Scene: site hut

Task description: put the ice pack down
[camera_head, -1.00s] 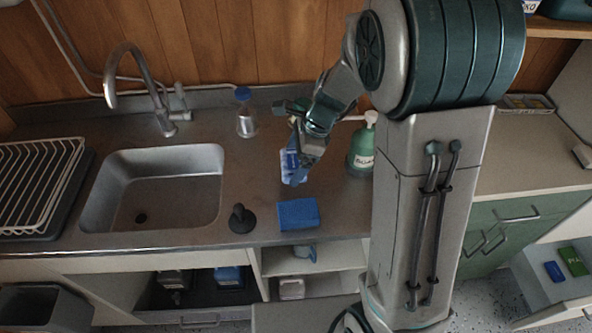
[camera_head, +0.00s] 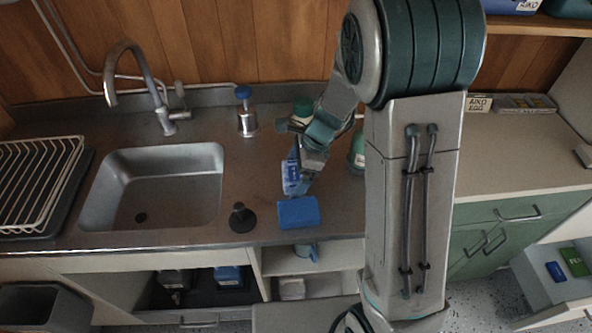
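The ice pack (camera_head: 290,182) is a small blue and pale piece at the tip of my gripper (camera_head: 298,168), over the steel counter (camera_head: 248,178) to the right of the sink. My gripper points down and appears shut on the ice pack. The wrist and fingers hide part of the pack. I cannot tell whether its lower edge touches the counter.
A blue block (camera_head: 298,212) lies just in front of the pack. A black plunger-like item (camera_head: 242,218) stands left of it. A blue-topped bottle (camera_head: 246,112) stands behind, and a green bottle (camera_head: 357,150) is partly hidden by my arm. The sink (camera_head: 155,185) is empty.

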